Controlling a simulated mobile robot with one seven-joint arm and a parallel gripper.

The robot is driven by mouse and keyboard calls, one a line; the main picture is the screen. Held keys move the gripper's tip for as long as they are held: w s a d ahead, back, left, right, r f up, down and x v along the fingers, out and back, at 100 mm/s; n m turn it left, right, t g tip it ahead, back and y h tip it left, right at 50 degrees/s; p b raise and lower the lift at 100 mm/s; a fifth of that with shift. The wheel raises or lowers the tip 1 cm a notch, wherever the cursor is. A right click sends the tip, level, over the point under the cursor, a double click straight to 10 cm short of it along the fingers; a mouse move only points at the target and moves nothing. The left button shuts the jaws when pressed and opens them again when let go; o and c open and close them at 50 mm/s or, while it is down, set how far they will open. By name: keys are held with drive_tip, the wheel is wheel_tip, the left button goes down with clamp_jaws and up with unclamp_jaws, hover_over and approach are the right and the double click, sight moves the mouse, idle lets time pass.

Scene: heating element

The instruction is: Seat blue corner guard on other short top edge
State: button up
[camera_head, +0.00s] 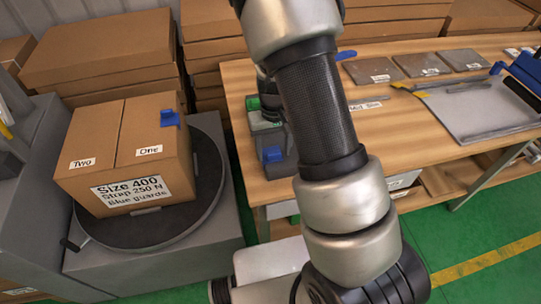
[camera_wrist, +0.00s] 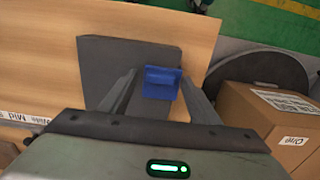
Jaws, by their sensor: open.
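One blue corner guard (camera_head: 169,118) sits on a short top edge of the cardboard box (camera_head: 125,165), at its right back, beside the label "One". The label "Two" lies nearer the opposite end. Another blue corner guard (camera_wrist: 161,82) rests on a dark grey block (camera_wrist: 105,62) on the wooden table; it also shows in the head view (camera_head: 272,155). My gripper (camera_wrist: 159,78) is open, with its fingers on either side of this guard. Whether the fingers touch it I cannot tell. In the head view my arm hides much of the gripper.
The box stands on a round dark turntable (camera_head: 105,232) on a grey base. The wooden table (camera_head: 390,125) carries flat grey plates (camera_head: 424,65) and a metal sheet (camera_head: 480,112). Stacked cartons (camera_head: 100,50) stand behind. In the wrist view the box (camera_wrist: 265,115) is at right.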

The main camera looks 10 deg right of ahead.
drive_tip(key=c, duration=1.1)
